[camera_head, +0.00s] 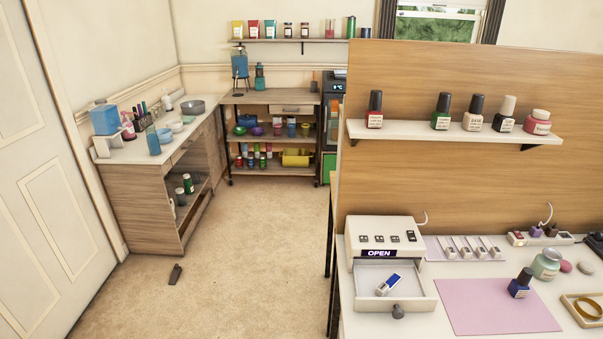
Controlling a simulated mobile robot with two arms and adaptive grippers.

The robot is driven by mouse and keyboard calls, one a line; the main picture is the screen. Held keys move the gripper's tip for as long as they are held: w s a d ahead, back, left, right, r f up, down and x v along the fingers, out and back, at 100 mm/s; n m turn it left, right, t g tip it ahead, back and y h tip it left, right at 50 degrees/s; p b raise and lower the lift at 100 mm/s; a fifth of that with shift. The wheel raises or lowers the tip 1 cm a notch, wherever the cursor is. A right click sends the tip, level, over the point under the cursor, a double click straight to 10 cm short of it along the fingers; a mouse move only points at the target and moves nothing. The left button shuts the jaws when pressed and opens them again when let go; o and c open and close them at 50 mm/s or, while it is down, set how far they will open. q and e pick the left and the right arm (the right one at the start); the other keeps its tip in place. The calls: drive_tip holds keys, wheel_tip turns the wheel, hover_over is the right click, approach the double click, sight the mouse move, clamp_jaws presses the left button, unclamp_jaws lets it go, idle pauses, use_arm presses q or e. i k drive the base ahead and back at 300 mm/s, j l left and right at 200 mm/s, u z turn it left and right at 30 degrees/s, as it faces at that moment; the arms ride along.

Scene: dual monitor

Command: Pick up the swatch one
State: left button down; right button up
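No label for "swatch one" is readable. A small blue and white piece (389,285) lies tilted in the open drawer (409,305) of a white box (383,236) on the right table. It may be a swatch. Several small pale swatch-like strips (467,248) stand in a row on a tray behind and to the right of the box. Neither my left nor my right gripper is in view.
A dark blue polish bottle (520,283) stands on a pink mat (498,307). A jar (546,263) and wooden tray (584,309) are to its right. Bottles line a shelf (455,132) above. Open carpet (240,240) lies left, with a dark object (175,275) on it.

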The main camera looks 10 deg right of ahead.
sight(382, 288)
drive_tip(key=z, duration=1.05)
